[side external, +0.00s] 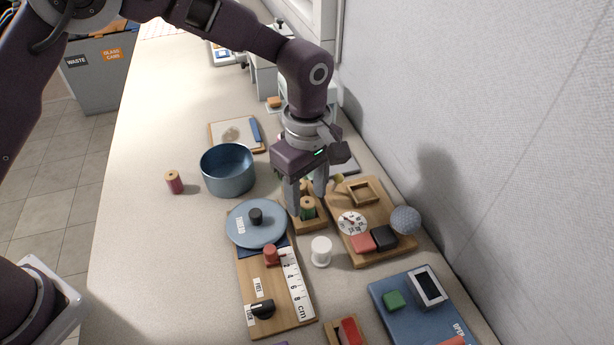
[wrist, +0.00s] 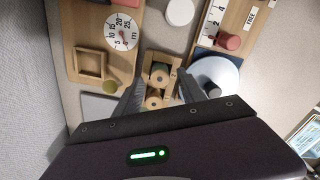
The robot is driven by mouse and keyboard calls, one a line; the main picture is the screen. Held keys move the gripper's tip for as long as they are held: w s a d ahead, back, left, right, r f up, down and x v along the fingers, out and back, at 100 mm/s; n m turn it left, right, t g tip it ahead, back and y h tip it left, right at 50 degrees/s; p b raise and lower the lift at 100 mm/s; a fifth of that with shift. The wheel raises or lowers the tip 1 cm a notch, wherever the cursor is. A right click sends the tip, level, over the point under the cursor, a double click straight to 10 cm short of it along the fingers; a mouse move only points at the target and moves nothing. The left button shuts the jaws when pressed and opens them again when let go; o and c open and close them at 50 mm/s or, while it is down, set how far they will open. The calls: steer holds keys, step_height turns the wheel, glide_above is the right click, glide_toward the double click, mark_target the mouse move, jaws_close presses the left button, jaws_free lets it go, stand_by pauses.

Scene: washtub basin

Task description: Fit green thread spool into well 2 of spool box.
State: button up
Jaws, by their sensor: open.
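The green thread spool (side external: 307,208) stands upright at the wooden spool box (side external: 313,225), at its near end in the side view. In the wrist view the green spool (wrist: 160,74) shows its pale top in the box (wrist: 149,59), and another pale-topped spool (wrist: 153,102) sits in the box nearer my gripper. I cannot read well numbers. My gripper (side external: 306,202) is open above the box, fingers pointing down on either side of it. In the wrist view the open fingers (wrist: 160,92) are apart from the green spool. The lower part of the spool is hidden.
A white spool (side external: 320,252) and a red spool (side external: 175,182) stand on the table. A blue pot (side external: 228,170) and blue disc (side external: 256,236) are left of the box. A wooden dial board (side external: 378,253) lies close on the right, with a wall beyond. Free table lies at left.

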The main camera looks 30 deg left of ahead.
mark_target(307, 202)
step_height(307, 202, up, 10)
steer(key=shift+r, duration=0.2)
steer(key=s+a+r+m+t, duration=0.2)
steer(key=s+a+r+m, duration=0.4)
steer(key=s+a+r, duration=0.45)
steer(key=s+a+f+m+t, duration=0.2)
steer(key=s+a+m, duration=0.6)
steer(key=s, duration=0.6)
steer(key=shift+s+a+f+t, duration=0.25)
steer(key=shift+a+t, duration=0.55)
steer(key=shift+a, duration=0.45)
